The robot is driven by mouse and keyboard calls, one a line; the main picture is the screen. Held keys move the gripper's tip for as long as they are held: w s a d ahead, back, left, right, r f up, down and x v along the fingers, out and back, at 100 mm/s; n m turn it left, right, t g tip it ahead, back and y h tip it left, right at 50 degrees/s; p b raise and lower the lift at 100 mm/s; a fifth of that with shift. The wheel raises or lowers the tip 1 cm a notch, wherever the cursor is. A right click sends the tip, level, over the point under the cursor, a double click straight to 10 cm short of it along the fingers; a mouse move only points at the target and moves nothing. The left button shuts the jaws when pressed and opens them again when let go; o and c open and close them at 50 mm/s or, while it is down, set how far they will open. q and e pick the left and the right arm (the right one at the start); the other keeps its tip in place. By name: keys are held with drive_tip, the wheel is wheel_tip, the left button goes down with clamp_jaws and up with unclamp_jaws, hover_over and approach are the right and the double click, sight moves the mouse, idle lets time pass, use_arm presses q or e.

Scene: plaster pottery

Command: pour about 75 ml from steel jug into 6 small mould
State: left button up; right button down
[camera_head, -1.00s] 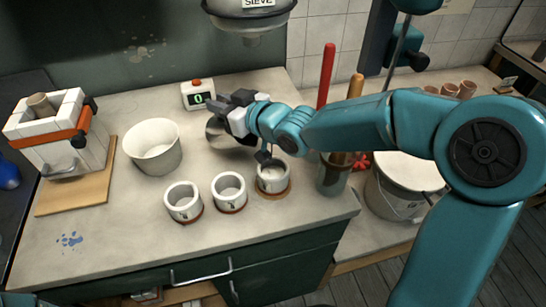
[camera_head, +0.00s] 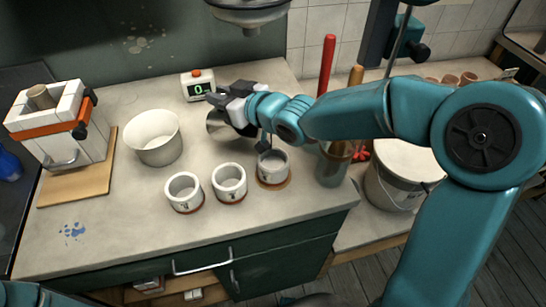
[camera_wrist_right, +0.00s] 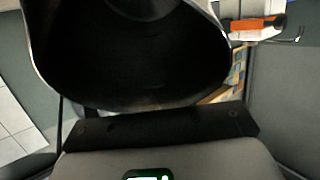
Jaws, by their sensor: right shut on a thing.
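The steel jug (camera_head: 217,125) is partly hidden behind my right gripper (camera_head: 232,101), which is shut on it. It sits behind the small moulds and looks tilted. In the right wrist view the dark jug (camera_wrist_right: 130,50) fills the upper middle; I cannot make out any liquid. Three small white moulds stand upright in front: a left one (camera_head: 184,194), a middle one (camera_head: 229,184) and a right one (camera_head: 273,169) on a brown disc. Their marks are too small to read. My right wrist partly overhangs the right mould. My left gripper is out of view.
A larger white bowl (camera_head: 154,140) stands left of the jug. A small display (camera_head: 198,86) reading 0 is behind. A strapped white block mould (camera_head: 60,130) stands on a board at left. A tool pot (camera_head: 332,168) and a bucket (camera_head: 398,180) are at right.

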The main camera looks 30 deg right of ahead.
sight(211, 113)
drive_tip(key=shift+r, duration=0.1)
drive_tip(key=w+f+g+h+p, duration=0.1)
drive_tip(key=w+f+g+p, duration=0.1)
drive_tip(key=p, duration=0.4)
drive_tip(key=w+a+f+g+h+p, duration=0.1)
drive_tip(key=f+g+p, duration=0.2)
drive_tip(key=p, duration=0.4)
drive_tip(key=w+f+g+h+p, duration=0.1)
drive_tip(key=w+f+g+p, duration=0.1)
drive_tip(key=p, duration=0.4)
drive_tip(key=shift+w+a+f+g+h+p, duration=0.15)
drive_tip(key=shift+a+f+g, duration=0.1)
drive_tip(key=shift+g, duration=0.35)
drive_tip(key=shift+w+a+f+g+h+p, duration=0.15)
drive_tip(key=shift+f+g, duration=0.1)
drive_tip(key=shift+g, duration=0.35)
drive_tip(key=shift+w+d+f+b, duration=0.1)
drive_tip(key=shift+w+f+b, duration=0.05)
drive_tip(key=shift+f+b, duration=0.3)
drive_tip(key=shift+w+f+g, duration=0.1)
drive_tip(key=shift+g, duration=0.2)
